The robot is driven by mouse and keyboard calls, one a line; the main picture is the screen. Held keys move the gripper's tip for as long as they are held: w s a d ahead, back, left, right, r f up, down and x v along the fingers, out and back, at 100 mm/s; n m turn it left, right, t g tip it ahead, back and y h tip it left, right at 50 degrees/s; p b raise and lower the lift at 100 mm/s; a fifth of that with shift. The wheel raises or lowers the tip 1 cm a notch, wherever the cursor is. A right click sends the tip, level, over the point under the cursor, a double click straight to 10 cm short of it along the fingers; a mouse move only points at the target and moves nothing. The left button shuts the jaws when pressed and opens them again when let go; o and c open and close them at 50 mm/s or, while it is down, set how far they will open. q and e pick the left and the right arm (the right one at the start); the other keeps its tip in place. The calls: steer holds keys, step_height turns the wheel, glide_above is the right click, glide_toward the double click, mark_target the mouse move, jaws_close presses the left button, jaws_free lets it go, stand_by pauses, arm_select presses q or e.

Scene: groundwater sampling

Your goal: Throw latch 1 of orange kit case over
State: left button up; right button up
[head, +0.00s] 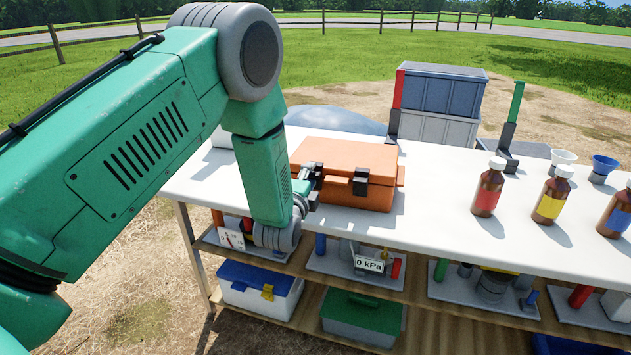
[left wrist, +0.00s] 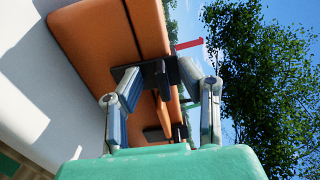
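The orange kit case (head: 350,158) lies closed near the left end of the white table. It has black latches on its front, and the right-hand latch (head: 361,183) shows clear of my arm. In the left wrist view the case (left wrist: 100,35) is close in front of my left gripper (left wrist: 160,74). Its fingers are apart, with a black latch (left wrist: 154,76) between their tips; whether they touch it is unclear. My right gripper does not show.
Brown bottles (head: 488,188) with coloured labels stand on the right of the table. Stacked grey crates (head: 437,110) stand behind it. A lower shelf holds instruments, including a 0 kPa display (head: 370,264). The tabletop between the case and the bottles is clear.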

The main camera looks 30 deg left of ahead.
arm_select(q)
jaws_close()
steer(key=shift+s+f+b, duration=0.15)
steer(key=shift+f+b, duration=0.2)
steer(key=shift+b, duration=0.15)
steer(key=b, duration=0.1)
steer(key=s+f+t+b, duration=0.1)
steer(key=b, duration=0.1)
steer(key=shift+s+d+f, duration=0.15)
steer(key=shift+s+d, duration=0.05)
steer(key=shift+d, duration=0.1)
steer(key=shift+s+d+f+t+y+b, duration=0.1)
steer(key=shift+s+t+y+b, duration=0.2)
steer(key=shift+t+b, duration=0.25)
steer(key=shift+w, duration=0.1)
